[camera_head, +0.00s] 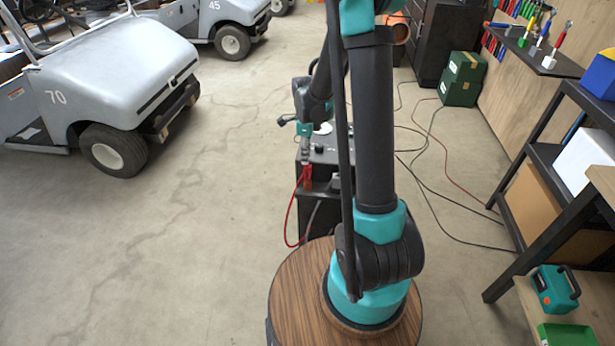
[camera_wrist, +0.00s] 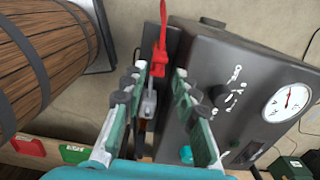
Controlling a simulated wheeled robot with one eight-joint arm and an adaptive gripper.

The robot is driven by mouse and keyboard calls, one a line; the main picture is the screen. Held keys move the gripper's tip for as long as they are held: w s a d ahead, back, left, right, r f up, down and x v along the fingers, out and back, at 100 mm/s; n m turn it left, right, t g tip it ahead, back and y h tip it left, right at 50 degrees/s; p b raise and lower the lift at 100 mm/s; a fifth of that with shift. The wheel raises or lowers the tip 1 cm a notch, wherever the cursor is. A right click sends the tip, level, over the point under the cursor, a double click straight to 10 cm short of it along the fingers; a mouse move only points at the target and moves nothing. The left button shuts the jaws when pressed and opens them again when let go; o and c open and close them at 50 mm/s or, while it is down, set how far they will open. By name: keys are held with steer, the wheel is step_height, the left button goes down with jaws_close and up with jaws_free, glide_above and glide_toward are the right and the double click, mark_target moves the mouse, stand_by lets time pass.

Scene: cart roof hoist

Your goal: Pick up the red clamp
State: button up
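The red clamp (camera_wrist: 160,48) stands at the near edge of a dark charger box in the wrist view, with a grey metal part (camera_wrist: 148,105) below its red handles. It also shows in the head view (camera_head: 307,174), with a red cable hanging from it. My gripper (camera_wrist: 159,74) is open, with its two green-padded fingers on either side of the clamp and gaps visible between. Whether a finger touches the clamp I cannot tell. In the head view my arm hides part of the charger, and the fingers are hard to make out.
The charger box (camera_wrist: 235,70) has a dial and a round gauge (camera_wrist: 287,101). Cables run over the floor to its right. Grey carts (camera_head: 110,75) stand at left. A dark shelf (camera_head: 545,155) and green boxes (camera_head: 463,78) stand at right. The left floor is clear.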

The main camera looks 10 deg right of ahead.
mark_target(308, 166)
steer(key=shift+s+d+f, duration=0.1)
steer(key=shift+d+f, duration=0.05)
steer(key=shift+f, duration=1.5)
steer(key=shift+d+f, duration=0.1)
steer(key=shift+f, duration=1.5)
jaws_close()
